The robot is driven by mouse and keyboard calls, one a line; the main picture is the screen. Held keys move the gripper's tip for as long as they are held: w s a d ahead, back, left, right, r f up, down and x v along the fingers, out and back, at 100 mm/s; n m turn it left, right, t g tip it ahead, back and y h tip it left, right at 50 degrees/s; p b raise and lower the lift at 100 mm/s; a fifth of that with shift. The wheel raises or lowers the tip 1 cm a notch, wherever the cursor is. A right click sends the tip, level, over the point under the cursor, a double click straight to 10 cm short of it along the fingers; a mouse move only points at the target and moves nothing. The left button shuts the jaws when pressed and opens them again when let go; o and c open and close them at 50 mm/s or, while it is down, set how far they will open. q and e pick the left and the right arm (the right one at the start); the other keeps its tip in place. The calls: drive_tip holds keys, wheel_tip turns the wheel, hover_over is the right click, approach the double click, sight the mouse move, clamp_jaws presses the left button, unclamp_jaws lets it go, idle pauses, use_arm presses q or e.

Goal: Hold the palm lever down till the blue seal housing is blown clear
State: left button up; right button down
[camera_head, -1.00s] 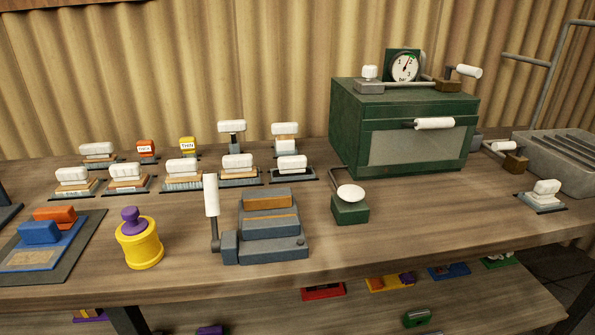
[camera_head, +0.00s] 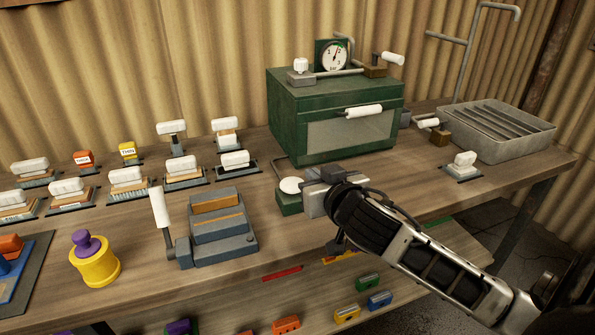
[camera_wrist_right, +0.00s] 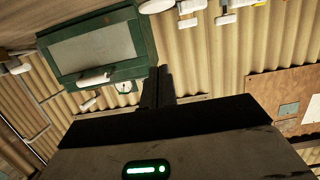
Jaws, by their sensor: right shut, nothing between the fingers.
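A white round pad (camera_head: 290,185) on a bent grey arm over a small green block (camera_head: 288,202) looks like the palm lever. It stands in front of the green cabinet (camera_head: 283,116). My right gripper (camera_head: 327,173) is shut and empty just right of the pad; I cannot tell whether they touch. Its closed fingers (camera_wrist_right: 157,87) point toward the cabinet in the wrist view. A blue block (camera_head: 4,268), cut off at the left edge, may be the blue seal housing; I cannot tell. The cabinet door is closed. My left gripper is out of view.
A dial gauge (camera_head: 333,56) and white-handled valves stand on the cabinet. A grey stepped block (camera_head: 222,235) with a white-handled lever and a yellow pot (camera_head: 95,268) stand left. A grey ribbed tray (camera_head: 497,130) is at the right. Several white-handled tools line the back left.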

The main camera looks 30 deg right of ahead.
drive_tip(key=shift+f, duration=0.1)
drive_tip(key=p, duration=0.1)
hover_over(297, 178)
drive_tip(key=s+a, duration=0.1)
drive_tip(key=s, duration=0.1)
wheel_tip(297, 178, down, 2)
drive_tip(key=shift+s+a+f, duration=0.1)
drive_tip(key=shift+s, duration=0.05)
wheel_tip(297, 178, down, 3)
drive_tip(key=shift+r, duration=0.1)
drive_tip(key=shift+f, duration=0.75)
drive_tip(key=shift+f, duration=0.1)
wheel_tip(297, 178, down, 2)
drive_tip(key=shift+a+b, duration=0.1)
drive_tip(key=shift+b, duration=0.75)
